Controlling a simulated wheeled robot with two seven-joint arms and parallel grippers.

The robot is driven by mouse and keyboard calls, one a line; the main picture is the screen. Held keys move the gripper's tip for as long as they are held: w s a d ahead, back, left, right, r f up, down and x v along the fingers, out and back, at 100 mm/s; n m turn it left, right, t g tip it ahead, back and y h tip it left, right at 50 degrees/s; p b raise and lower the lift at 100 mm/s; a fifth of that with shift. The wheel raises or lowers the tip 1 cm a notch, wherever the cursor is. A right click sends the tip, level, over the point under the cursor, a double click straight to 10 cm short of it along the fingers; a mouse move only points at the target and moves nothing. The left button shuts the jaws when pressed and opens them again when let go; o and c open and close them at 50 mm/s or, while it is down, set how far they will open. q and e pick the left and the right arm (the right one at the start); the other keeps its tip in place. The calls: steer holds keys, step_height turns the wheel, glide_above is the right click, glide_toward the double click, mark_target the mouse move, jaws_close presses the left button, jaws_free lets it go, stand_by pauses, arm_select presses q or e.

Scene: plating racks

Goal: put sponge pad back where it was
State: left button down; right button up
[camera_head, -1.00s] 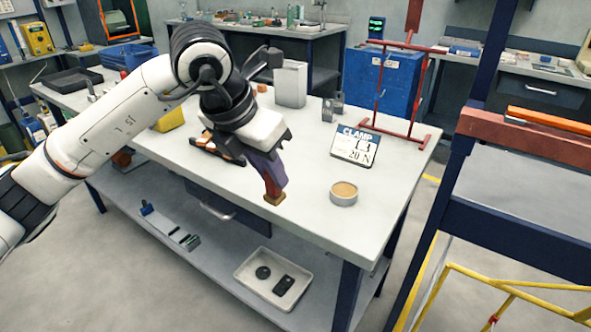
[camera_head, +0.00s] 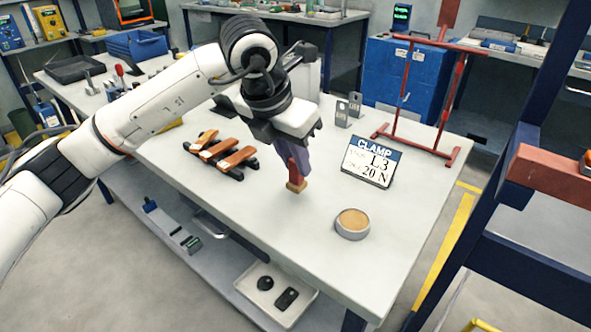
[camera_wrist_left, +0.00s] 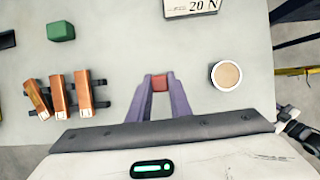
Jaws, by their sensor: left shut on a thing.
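My left gripper (camera_head: 296,160) reaches in over the workbench with its purple-grey fingers pointing down. It is shut on a small red block with a tan lower end, apparently the sponge pad (camera_head: 296,186). In the left wrist view the pad's red part (camera_wrist_left: 159,83) shows between the tips of the left gripper (camera_wrist_left: 160,80). The pad is upright over bare bench top; I cannot tell whether it touches the surface. A round tin (camera_head: 352,224) with tan contents stands to its right and nearer the front, also in the left wrist view (camera_wrist_left: 227,75). My right gripper is not in view.
A green block (camera_wrist_left: 61,31) shows in the wrist view. The bench front (camera_head: 250,215) is clear.

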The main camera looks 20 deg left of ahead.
arm_select(q)
step_height(320, 180, down, 2)
steer(key=shift+f, duration=0.25)
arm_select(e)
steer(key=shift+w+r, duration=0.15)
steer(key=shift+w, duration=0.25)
arm_select(q)
steer(key=c, duration=2)
jaws_free()
steer(key=shift+f, duration=0.15)
steer(key=shift+c, duration=0.2)
steer(key=o, duration=0.4)
steer(key=shift+r, duration=0.4)
steer(key=v, duration=1.1)
steer(key=shift+s+a+r, duration=0.1)
steer(key=shift+a+r, duration=0.05)
steer(key=shift+r, duration=0.15)
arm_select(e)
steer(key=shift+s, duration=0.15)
